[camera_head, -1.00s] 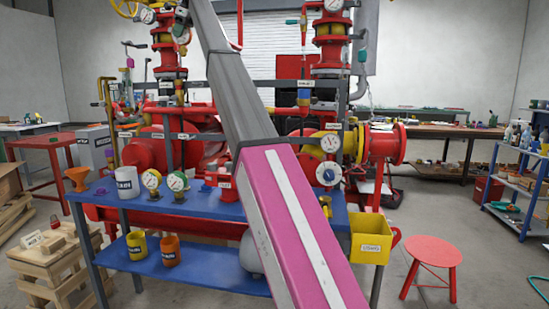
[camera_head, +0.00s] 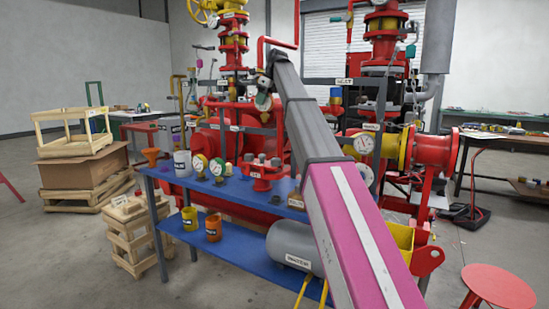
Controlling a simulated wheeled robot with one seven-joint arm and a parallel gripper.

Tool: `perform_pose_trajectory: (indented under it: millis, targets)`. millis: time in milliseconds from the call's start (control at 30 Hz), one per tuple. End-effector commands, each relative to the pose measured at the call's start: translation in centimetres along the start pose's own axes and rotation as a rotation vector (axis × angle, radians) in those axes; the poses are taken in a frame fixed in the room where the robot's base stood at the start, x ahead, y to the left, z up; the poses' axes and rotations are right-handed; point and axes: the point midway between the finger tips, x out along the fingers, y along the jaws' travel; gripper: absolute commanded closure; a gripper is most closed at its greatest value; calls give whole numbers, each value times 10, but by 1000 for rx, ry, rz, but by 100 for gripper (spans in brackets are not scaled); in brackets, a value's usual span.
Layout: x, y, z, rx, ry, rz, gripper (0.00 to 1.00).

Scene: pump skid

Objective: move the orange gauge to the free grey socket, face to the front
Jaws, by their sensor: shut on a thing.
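My gripper (camera_head: 265,84) is small and dark at the far end of my arm, above the back of the blue bench. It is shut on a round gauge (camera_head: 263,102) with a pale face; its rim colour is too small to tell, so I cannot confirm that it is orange. The gauge hangs in the air in front of the red pump skid. A red manifold (camera_head: 262,184) with several grey stubs on top stands on the bench below; I cannot tell which socket is free. Two other gauges, one yellow-rimmed (camera_head: 200,163) and one green-rimmed (camera_head: 216,167), stand on the bench.
The blue bench (camera_head: 170,177) also holds an orange funnel (camera_head: 151,156) and a white canister (camera_head: 182,164). Its lower shelf has a yellow cup (camera_head: 190,218), an orange cup (camera_head: 213,228) and a grey tank (camera_head: 292,245). A red stool (camera_head: 500,288) stands at right, wooden crates (camera_head: 130,232) at left.

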Motion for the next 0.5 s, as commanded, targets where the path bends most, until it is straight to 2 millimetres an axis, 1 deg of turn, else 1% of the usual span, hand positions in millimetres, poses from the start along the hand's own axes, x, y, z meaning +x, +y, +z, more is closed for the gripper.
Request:
perform_pose_trajectory:
  millis: [33,167,200,300,400,500]
  targets:
    - [22,17,-26,11,1,-3,92]
    - [66,40,-70,38,2,-15,92]
    - [79,48,-84,46,3,-18,92]
    - [107,67,-115,65,4,-27,92]
    - [129,82,-141,80,4,-35,92]
    - [144,94,-158,91,3,-42,92]
